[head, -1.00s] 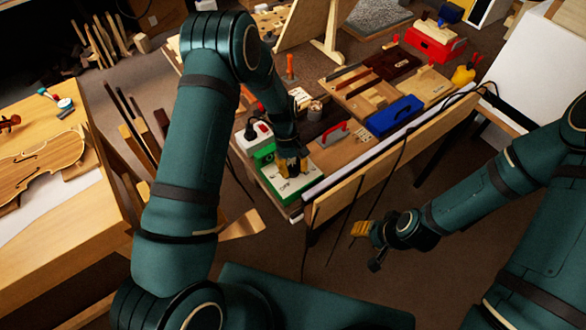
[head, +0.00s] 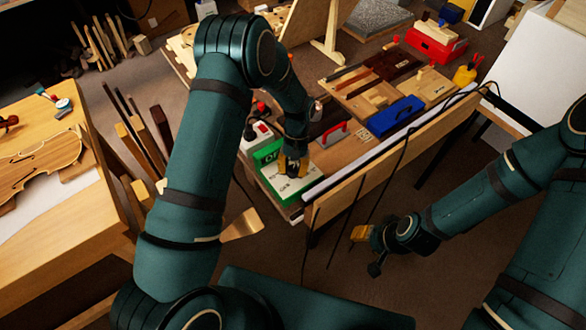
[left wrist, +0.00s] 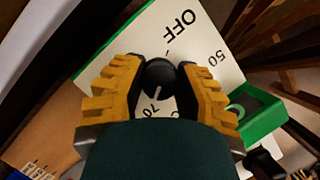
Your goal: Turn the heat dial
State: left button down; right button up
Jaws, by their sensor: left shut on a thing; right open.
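The heat dial is a round black knob (left wrist: 160,74) with a white pointer line, on a white panel (left wrist: 207,50) with green edges. The panel is marked OFF, 50 and 70. In the left wrist view the line points down, toward the 70. My left gripper (left wrist: 155,82) has its yellow fingers on either side of the knob, shut on it. In the head view my left gripper (head: 292,166) is over the panel (head: 296,190) at the bench's near left corner and hides the knob. My right gripper (head: 361,233) is open and empty, in front of the bench and apart from it.
A green open box (left wrist: 256,113) stands beside the panel. A red-handled tool (head: 333,134) and a blue box (head: 395,116) lie farther along the bench. A black cable (head: 405,145) hangs over the bench's front board. A violin table (head: 60,240) stands at left.

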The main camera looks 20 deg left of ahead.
pick_arm(q)
jog(key=shift+s+f, duration=0.1)
jog(key=shift+s, duration=0.1)
jog(key=c, duration=0.6)
grip_release()
jog(key=shift+w, duration=0.1)
jog(key=v, duration=1.2)
